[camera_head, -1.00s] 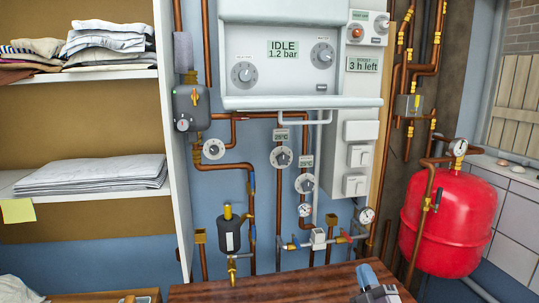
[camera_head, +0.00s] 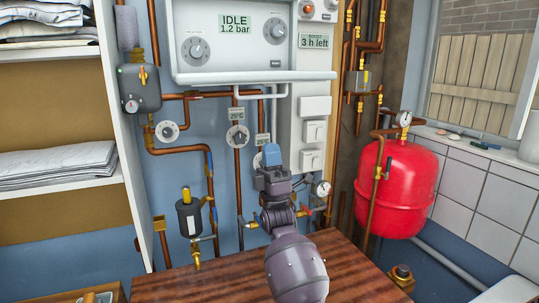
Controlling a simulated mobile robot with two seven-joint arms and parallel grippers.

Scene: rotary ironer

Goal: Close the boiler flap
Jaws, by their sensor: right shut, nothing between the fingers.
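The white boiler (camera_head: 200,18) hangs on the wall at the top of the head view, with a display reading IDLE 1.2 bar and two dials exposed. Its white flap (camera_head: 255,77) juts out like a ledge along the bottom edge, below the dials, so it looks folded down open. My right gripper (camera_head: 271,158), with blue fingertips, is shut and empty. It points up, below the flap in the picture and apart from it. It hides some of the pipes and a gauge behind it. My left gripper is out of view.
Copper pipes, dials and valves cover the wall under the boiler. A switch column (camera_head: 313,130) stands right of it, and a red tank (camera_head: 398,185) further right. A shelf with folded linen (camera_head: 55,165) is at left. A wooden tabletop (camera_head: 190,285) lies below my arm.

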